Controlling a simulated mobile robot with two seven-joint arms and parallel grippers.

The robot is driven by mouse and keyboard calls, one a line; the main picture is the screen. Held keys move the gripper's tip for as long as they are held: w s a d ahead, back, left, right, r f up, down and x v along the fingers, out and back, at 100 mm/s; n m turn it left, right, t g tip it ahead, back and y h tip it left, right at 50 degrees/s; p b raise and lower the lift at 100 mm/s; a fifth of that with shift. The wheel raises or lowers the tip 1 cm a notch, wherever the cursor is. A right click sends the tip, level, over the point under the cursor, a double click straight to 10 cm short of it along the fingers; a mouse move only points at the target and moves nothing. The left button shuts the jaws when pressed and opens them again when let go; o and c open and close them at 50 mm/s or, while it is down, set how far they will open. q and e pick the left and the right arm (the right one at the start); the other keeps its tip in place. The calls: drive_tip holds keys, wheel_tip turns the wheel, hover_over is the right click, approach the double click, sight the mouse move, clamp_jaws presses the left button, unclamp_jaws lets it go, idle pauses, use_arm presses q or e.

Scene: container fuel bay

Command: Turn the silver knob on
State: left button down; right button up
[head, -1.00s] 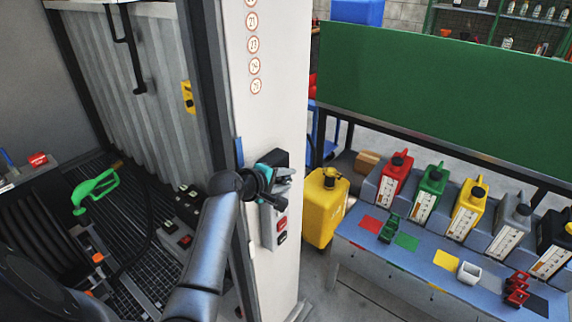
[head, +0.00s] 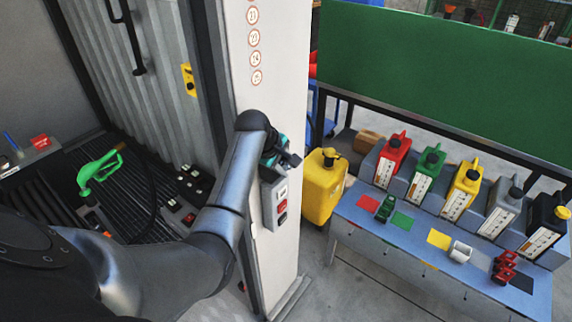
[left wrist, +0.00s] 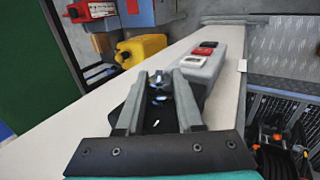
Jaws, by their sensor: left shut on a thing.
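The silver knob (left wrist: 159,87) shows in the left wrist view as a small shiny piece on a grey control box (left wrist: 205,68). The same control box (head: 268,207) is fixed to the white post in the head view. My left gripper (head: 290,159) is at the top of the box in the head view. In the left wrist view its two fingers (left wrist: 160,98) stand on either side of the knob and are shut on it. The knob is hidden by my arm and gripper in the head view. My right gripper is in neither view.
The white post (head: 279,90) carries a column of round signs. A green nozzle (head: 98,172) lies in the bay at left. A yellow can (head: 323,190) stands right of the post. A blue-grey bench (head: 400,236) holds several coloured canisters.

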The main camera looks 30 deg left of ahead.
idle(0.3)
use_arm(q)
drive_tip(key=c, duration=0.5)
unclamp_jaws()
drive_tip(key=shift+c, duration=0.2)
drive_tip(key=shift+r, duration=0.1)
drive_tip(key=v, duration=1.5)
drive_tip(key=shift+w, duration=0.15)
drive_tip(key=shift+r, duration=0.15)
